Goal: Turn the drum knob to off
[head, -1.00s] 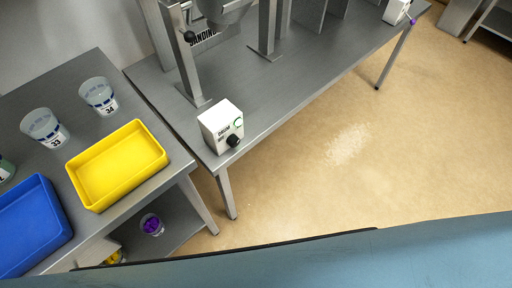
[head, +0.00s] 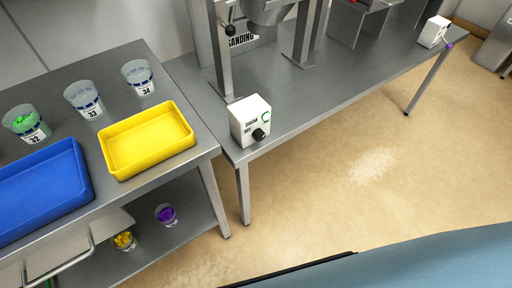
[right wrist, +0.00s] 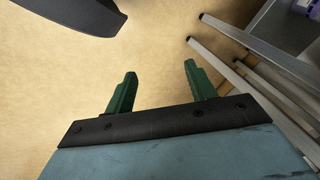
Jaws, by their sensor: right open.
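The drum knob (head: 259,134) is a black knob on the front of a white control box (head: 246,114) marked "DRUM". The box stands at the near left corner of the long metal table, with a green ring above the knob. The knob's exact setting is too small to read. My right gripper (right wrist: 158,78) shows in the right wrist view with its two green fingers apart and nothing between them. It is over bare floor, away from the knob. My left gripper is in neither view.
A side table at the left holds a yellow tray (head: 112,159), a blue tray (head: 84,205) and several labelled cups. Table legs (right wrist: 232,68) stand right of my right gripper. A second white box (head: 433,32) sits at the long table's far end. The floor in front is clear.

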